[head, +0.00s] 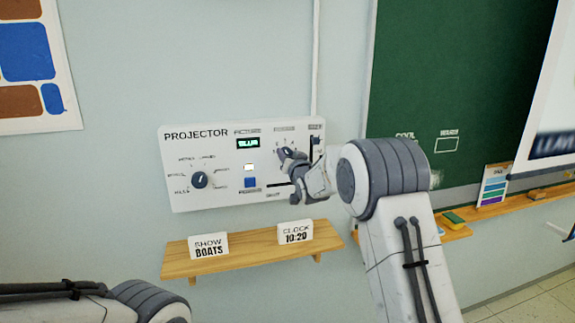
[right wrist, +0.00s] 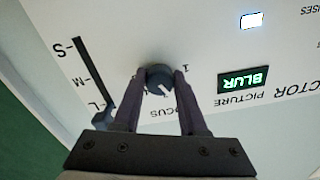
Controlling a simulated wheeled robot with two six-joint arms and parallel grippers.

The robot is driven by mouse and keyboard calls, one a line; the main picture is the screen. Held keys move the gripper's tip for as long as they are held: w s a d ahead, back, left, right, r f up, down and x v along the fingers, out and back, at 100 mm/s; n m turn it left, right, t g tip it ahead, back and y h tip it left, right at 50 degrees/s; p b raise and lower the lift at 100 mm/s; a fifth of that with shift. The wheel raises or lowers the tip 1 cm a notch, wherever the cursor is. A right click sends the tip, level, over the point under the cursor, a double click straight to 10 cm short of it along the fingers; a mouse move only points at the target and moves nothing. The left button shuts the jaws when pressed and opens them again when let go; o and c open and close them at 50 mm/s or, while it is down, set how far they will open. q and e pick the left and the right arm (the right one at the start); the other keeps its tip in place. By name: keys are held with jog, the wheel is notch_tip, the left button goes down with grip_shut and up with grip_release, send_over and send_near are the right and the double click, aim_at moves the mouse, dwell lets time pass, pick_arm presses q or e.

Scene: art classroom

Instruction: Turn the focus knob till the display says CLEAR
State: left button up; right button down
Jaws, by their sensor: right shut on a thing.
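The focus knob (right wrist: 160,79) is a small dark round knob with a white pointer line on the white projector panel (head: 225,195). My right gripper (right wrist: 160,92) is shut on the knob, one finger on each side. In the head view my right gripper (head: 290,157) hides most of the knob. The picture display (head: 248,143) reads BLUR in green letters; it also shows in the right wrist view (right wrist: 243,81), upside down. My left arm shows at the lower left of the head view, but its gripper is out of the picture.
A larger dark knob (head: 200,180) and a blue button (head: 251,183) are on the panel. A slider (right wrist: 103,117) lies close beside my right finger. A wooden shelf (head: 255,244) below holds cards reading SHOW BOATS (head: 208,246) and CLOCK 10:20 (head: 295,232).

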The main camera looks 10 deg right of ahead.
jog(key=shift+m+b, duration=1.75)
jog(key=shift+m, duration=0.75)
jog(key=shift+c, duration=2.2)
grip_release()
